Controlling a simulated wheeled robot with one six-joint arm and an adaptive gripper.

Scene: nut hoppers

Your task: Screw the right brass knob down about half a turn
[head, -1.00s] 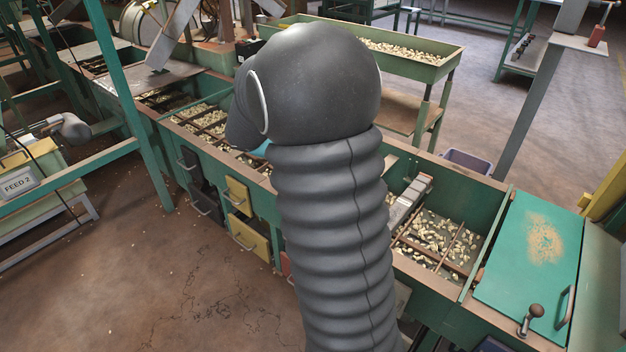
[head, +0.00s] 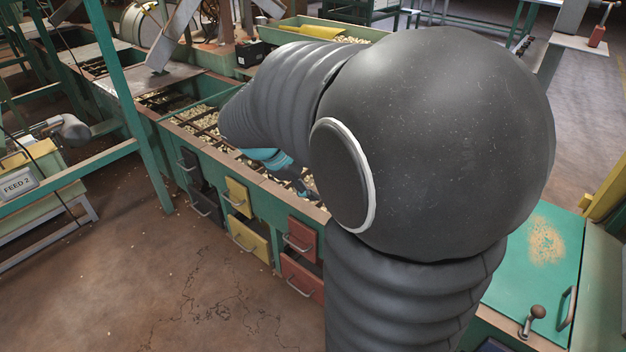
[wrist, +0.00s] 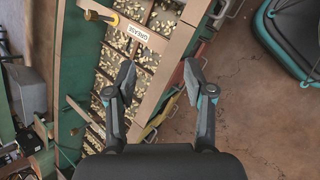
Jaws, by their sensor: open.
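In the wrist view a small rod with a brassy shaft and dark end (wrist: 100,17) shows at the top, beside a GREASE label. A small brown round end (wrist: 75,131) shows at lower left. I cannot tell whether either is the right brass knob. My gripper (wrist: 160,78) is open and empty, its two fingers spread above the hopper's rim and contents. In the head view my gripper (head: 303,187) is partly seen at the front edge of the hopper row, and my arm hides much of the row. No brass knob is clear there.
The green hopper row (head: 265,225) has dark, yellow and red drawers (head: 301,236) along its front. A green lid (head: 545,265) with a handle and a dark ball-ended lever (head: 532,318) lies at right. Bare floor (head: 190,275) lies in front. The wrist view shows a dark teal-edged object (wrist: 290,40).

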